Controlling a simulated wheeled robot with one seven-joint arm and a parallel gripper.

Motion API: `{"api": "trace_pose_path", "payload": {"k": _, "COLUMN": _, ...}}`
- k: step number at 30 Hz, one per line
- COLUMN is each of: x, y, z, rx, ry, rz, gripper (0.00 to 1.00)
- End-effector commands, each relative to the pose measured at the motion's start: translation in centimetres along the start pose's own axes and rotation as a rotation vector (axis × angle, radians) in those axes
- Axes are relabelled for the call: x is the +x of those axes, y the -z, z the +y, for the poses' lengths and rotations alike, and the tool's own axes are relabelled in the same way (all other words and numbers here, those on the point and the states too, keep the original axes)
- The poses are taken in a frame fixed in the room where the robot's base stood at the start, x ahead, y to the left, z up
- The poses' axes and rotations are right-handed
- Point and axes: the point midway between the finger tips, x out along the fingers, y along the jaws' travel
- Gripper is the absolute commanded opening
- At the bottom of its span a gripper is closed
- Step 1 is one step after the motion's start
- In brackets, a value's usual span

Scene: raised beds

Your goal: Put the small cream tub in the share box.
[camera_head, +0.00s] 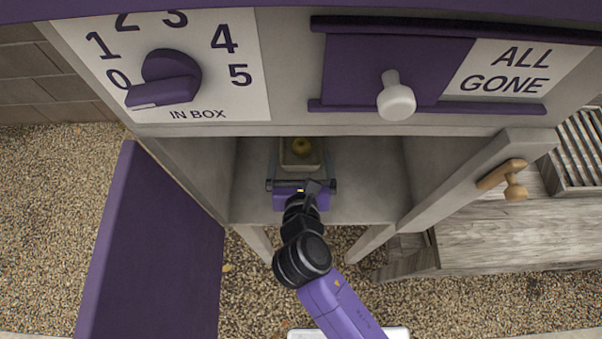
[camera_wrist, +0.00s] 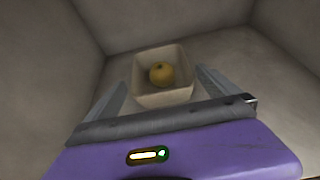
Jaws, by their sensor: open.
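The small cream tub (camera_head: 290,164) stands upright on the floor inside the open share box (camera_head: 365,207). It also shows in the wrist view (camera_wrist: 150,96), with a yellow round fruit (camera_wrist: 162,73) in it. My gripper (camera_head: 302,172) reaches into the box at the near side of the tub. In the wrist view its two fingers are spread, one to the left and one to the right of the tub, with visible gaps. I cannot tell any contact. The tub's underside is hidden.
Above are a dial (camera_head: 171,78) pointing near 0 and a purple slider with a white knob (camera_head: 396,98). The box floor right of the tub is clear.

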Motion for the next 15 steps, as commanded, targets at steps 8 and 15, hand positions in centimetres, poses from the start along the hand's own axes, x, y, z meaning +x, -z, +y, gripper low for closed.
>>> {"api": "trace_pose_path", "payload": {"k": 8, "x": -4.6, "y": 0.1, "z": 0.0, "rx": -0.001, "ry": -0.001, "rz": 0.001, "gripper": 1.0}}
{"api": "trace_pose_path", "payload": {"k": 15, "x": -5.8, "y": 0.0, "z": 0.0, "rx": 0.0, "ry": 0.0, "rz": 0.0, "gripper": 1.0}}
